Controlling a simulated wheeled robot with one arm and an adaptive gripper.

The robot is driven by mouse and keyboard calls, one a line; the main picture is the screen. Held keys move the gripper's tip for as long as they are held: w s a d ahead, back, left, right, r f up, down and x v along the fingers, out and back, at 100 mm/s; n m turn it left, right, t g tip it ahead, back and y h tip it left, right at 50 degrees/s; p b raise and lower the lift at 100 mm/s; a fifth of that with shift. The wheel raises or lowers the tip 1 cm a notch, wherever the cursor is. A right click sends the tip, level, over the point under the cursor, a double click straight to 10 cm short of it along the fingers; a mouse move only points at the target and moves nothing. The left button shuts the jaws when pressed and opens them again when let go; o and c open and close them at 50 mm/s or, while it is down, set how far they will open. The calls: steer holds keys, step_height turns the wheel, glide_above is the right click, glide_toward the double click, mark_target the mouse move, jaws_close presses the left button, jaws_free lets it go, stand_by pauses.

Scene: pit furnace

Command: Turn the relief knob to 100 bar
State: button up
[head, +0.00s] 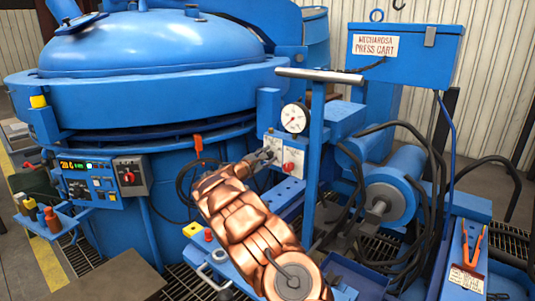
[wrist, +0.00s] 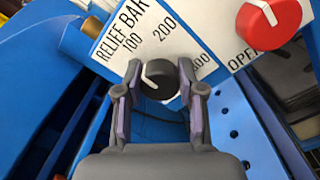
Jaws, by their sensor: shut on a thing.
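The relief knob (wrist: 163,82) is black with a white pointer line. It sits at the edge of a white label plate (wrist: 190,60) marked "RELIEF BAR", with 100, 200 and a partly covered higher number. The pointer line slants to the upper left, on the side of the 100 mark; I cannot tell whether it lines up exactly. My gripper (wrist: 160,88) has one finger on each side of the knob and is shut on it. In the head view my gripper (head: 264,157) is at the panel and hides the knob.
A red knob (wrist: 270,14) labelled "OPE..." is close on the right; it also shows in the head view (head: 289,167). A pressure gauge (head: 294,118) stands above the panel. A blue post with a T-bar (head: 318,76) rises right of my gripper. Black hoses (head: 430,190) hang farther right.

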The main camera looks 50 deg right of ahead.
stand_by(0.4)
steer(key=o, duration=1.1)
steer(key=shift+o, duration=0.2)
steer(key=shift+a, duration=0.1)
steer(key=s+a, duration=0.1)
steer(key=a, duration=1)
steer(key=shift+s+a+f, duration=0.15)
steer(key=shift+a+f, duration=0.05)
steer(key=shift+a, duration=0.2)
